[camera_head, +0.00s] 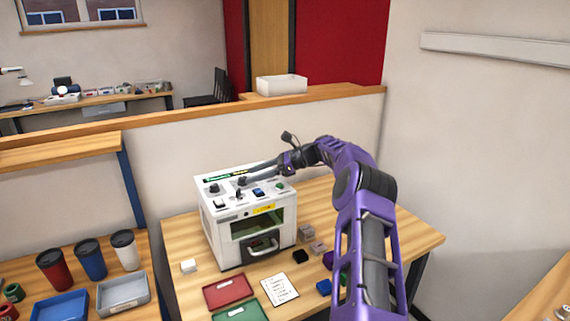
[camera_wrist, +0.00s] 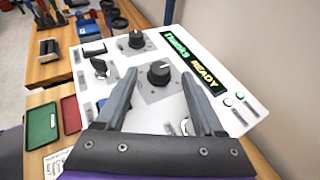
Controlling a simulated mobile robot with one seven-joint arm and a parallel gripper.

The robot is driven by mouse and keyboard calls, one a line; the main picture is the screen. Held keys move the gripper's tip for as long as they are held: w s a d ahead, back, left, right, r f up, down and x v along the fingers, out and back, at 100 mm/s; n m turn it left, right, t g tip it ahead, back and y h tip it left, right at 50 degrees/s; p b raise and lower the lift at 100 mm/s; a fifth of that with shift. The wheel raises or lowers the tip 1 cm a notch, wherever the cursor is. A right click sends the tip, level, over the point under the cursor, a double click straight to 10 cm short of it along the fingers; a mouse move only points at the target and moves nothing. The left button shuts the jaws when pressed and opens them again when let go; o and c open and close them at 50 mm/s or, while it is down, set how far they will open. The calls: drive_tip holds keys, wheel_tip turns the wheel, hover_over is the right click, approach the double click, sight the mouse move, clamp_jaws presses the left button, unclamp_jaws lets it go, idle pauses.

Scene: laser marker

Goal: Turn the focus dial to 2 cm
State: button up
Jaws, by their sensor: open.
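The white laser marker (camera_head: 226,237) stands on the wooden table, its sloped top panel facing up. In the wrist view, a black round dial (camera_wrist: 158,72) on a grey plate sits between the fingertips of my gripper (camera_wrist: 159,77). The fingers are spread, with gaps on both sides of this dial. A second black dial (camera_wrist: 136,39) lies beyond it. The dial labels and scale marks are too small to read, so I cannot tell which is the focus dial. In the head view my gripper (camera_head: 243,181) is over the panel and partly hides the dial there.
A key-like switch (camera_wrist: 99,67) is left of the near dial, and a display reading READY (camera_wrist: 204,81) is right. A red tray (camera_head: 229,291), a paper sheet (camera_head: 281,289) and small blocks lie around the machine. A low partition wall stands behind.

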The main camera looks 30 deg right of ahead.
drive_tip(key=v, duration=1.4)
drive_tip(key=shift+o, duration=0.2)
drive_tip(key=shift+s+r, duration=0.1)
drive_tip(key=shift+a, duration=0.1)
drive_tip(key=n+g+h+b, duration=0.3)
drive_tip(key=n+h, duration=1)
drive_tip(key=n, duration=0.6)
approach(243, 177)
drive_tip(key=shift+h, duration=0.3)
drive_tip(key=x, duration=0.2)
drive_tip(key=b+x, duration=0.1)
drive_tip(key=x, duration=0.2)
drive_tip(key=b+x, duration=0.1)
drive_tip(key=x, duration=0.2)
drive_tip(key=shift+a+f, duration=0.25)
drive_tip(key=shift+f, duration=0.05)
drive_tip(key=shift+n, duration=0.3)
clamp_jaws()
